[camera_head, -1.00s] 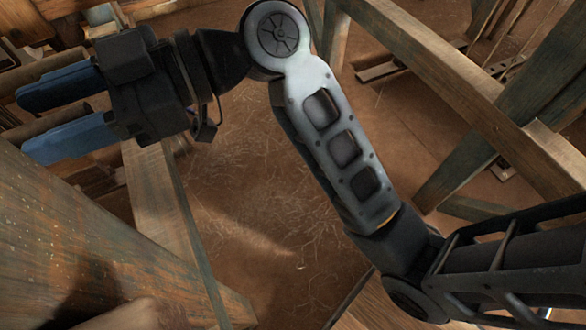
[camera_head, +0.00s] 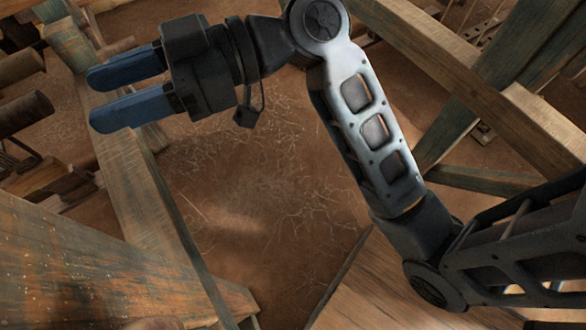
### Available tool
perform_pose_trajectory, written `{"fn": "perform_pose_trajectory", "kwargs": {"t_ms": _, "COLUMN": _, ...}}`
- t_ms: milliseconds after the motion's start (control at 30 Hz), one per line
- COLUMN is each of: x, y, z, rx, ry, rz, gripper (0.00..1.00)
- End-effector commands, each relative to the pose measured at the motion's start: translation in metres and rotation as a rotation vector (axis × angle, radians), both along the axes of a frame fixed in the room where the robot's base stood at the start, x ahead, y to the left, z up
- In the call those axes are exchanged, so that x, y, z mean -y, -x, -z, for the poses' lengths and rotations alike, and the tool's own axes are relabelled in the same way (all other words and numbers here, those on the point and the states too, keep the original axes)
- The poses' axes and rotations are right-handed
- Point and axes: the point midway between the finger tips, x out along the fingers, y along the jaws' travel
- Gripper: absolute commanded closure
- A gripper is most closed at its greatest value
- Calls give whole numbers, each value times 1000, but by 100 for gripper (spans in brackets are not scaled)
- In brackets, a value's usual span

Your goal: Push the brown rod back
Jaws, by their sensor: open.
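My gripper (camera_head: 96,98) is at the upper left, its two blue fingers pointing left and parted, with nothing visible between them. Several brown cylindrical pieces lie at the left edge, including a dark rod end (camera_head: 25,113) and another above it (camera_head: 18,65). I cannot tell which one is the task's brown rod. The fingers point toward these pieces, with a gap between in the picture. The rods' far ends are cut off by the frame edge.
A long wooden beam (camera_head: 135,200) runs beneath the gripper in the picture. A broad worn timber (camera_head: 80,265) fills the lower left. Crossing loom beams (camera_head: 470,80) stand at the right. Bare brown floor (camera_head: 270,190) lies between them.

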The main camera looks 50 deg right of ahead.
Motion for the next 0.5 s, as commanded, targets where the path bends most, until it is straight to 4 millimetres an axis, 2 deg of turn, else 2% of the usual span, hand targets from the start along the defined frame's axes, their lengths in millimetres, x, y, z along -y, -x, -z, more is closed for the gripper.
{"fn": "perform_pose_trajectory", "kwargs": {"t_ms": 267, "x": 9, "y": 4, "z": 43, "rx": -160, "ry": -46, "rz": 196, "gripper": 52}}
{"fn": "perform_pose_trajectory", "kwargs": {"t_ms": 500, "x": 23, "y": 15, "z": 78, "rx": -271, "ry": -69, "rz": 362, "gripper": 52}}
